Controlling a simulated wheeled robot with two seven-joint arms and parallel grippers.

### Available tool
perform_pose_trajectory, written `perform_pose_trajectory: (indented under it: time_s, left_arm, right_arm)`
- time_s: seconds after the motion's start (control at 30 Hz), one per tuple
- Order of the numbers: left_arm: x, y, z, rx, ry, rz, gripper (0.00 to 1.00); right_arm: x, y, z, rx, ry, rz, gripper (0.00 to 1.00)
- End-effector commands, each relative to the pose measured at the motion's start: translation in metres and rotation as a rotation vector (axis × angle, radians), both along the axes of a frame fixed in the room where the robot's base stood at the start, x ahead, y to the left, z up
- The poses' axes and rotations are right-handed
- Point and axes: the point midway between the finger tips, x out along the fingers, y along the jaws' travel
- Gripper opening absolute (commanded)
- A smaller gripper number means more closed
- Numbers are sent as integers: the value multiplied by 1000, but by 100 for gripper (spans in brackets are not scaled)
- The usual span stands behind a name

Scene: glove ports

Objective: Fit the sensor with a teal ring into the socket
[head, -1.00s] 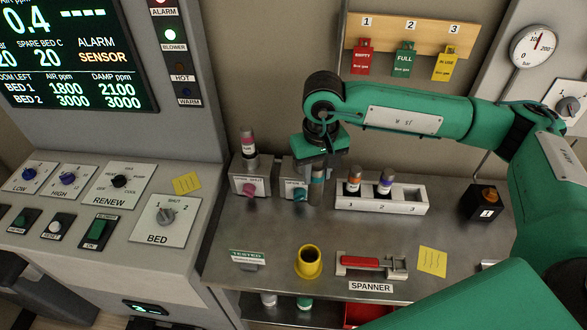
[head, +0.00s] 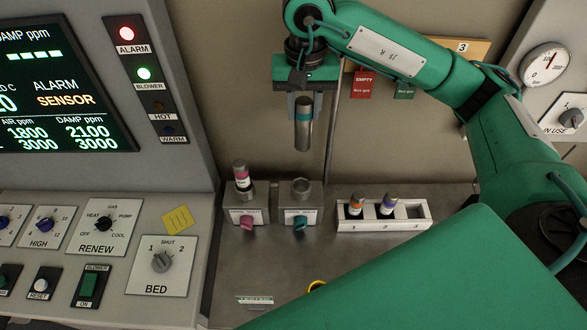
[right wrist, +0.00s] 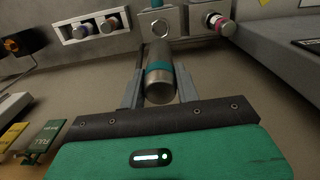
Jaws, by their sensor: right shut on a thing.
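The sensor with a teal ring (head: 303,125) is a grey metal cylinder, held upright in my right gripper (head: 303,104). It also shows between the fingers in the right wrist view (right wrist: 159,82). My right gripper is shut on it, well above the bench. Below it stands a grey block with an open, empty round socket (head: 301,188) on top and a teal knob (head: 299,223) on its front. The sensor hangs roughly over this socket, clear of it. My left gripper is not in view.
Left of the socket, a similar block with a pink knob (head: 247,223) holds a pink-ringed sensor (head: 241,176). To the right, a white rack (head: 425,212) holds orange-ringed and purple-ringed sensors; its slot 3 is empty. A control console (head: 60,205) stands at the left. Tags hang on the back wall.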

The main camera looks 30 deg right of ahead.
Motion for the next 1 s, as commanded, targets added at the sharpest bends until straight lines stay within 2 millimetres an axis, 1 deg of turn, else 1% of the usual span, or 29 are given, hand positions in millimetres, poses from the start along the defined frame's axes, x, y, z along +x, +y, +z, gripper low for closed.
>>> perform_pose_trajectory:
  time_s: [0.03, 0.07, 0.17, 0.3, 0.6, 0.7, 0.8, 0.93, 1.0]
  left_arm:
    - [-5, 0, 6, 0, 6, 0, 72]
    - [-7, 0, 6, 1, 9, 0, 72]
    - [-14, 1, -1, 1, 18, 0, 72]
    - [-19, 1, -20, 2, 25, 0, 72]
    - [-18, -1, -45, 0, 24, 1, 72]
    - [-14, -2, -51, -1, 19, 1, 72]
    - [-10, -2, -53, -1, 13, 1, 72]
    - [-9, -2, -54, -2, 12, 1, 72]
    - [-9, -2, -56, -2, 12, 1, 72]
  right_arm:
    - [-1, -1, 8, 1, 0, -9, 3]
    - [-1, -1, 9, 1, 0, -14, 3]
    - [-1, -2, -1, 0, 2, -22, 3]
    - [-2, -2, -34, 0, 4, -22, 3]
    - [-2, -2, -113, -1, 4, -21, 3]
    - [-2, -2, -132, 0, 2, -22, 3]
    - [-2, -2, -143, -1, 1, -22, 3]
    - [-1, -2, -149, 1, 0, -21, 3]
    - [-1, -2, -155, 0, 1, -20, 3]
